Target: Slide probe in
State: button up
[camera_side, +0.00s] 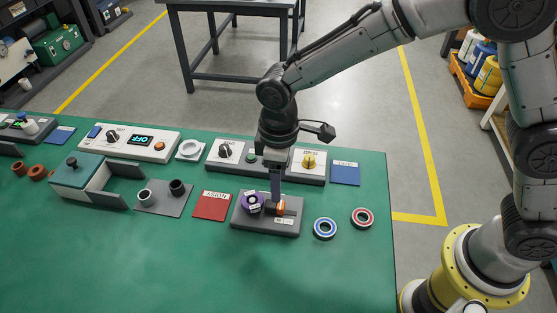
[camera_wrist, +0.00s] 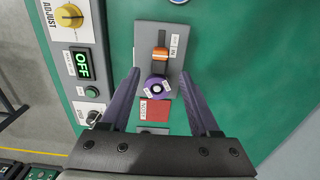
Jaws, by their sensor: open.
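A grey test block (camera_side: 264,227) lies on the green bench and also shows in the wrist view (camera_wrist: 145,35). It carries an orange slider (camera_wrist: 161,54) on a dark slot, with a small label reading IN beside it. A purple round part (camera_wrist: 156,88) with a pale centre sits at the other end of the block. In the side view, the purple part (camera_side: 252,203) is left of the orange slider (camera_side: 281,208). My gripper (camera_wrist: 159,73) is open, its dark purple fingers on either side of the block with nothing between them touching. In the side view my gripper (camera_side: 276,190) hangs over the block and partly hides it.
A control panel (camera_side: 266,165) with knobs stands behind the block; its display (camera_wrist: 82,64) reads OFF. A red pad (camera_side: 211,206) lies left. A blue ring (camera_side: 325,229) and a red ring (camera_side: 361,218) lie right. The front of the bench is clear.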

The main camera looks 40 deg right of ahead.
notch_tip(320, 180, up, 6)
dwell(0.5)
jog(key=s+d+r+m+t+y, duration=0.1)
jog(key=s+d+r+m+t, duration=0.25)
jog(key=d+r, duration=1.1)
jog(key=s+d+m+t, duration=0.2)
jog(key=s+d+m, duration=0.2)
jog(key=s+d, duration=0.55)
jog(key=s+f+m+h, duration=0.1)
jog(key=s+f, duration=0.4)
jog(key=s, duration=0.2)
jog(key=shift+s, duration=0.2)
jog(key=shift+m, duration=0.25)
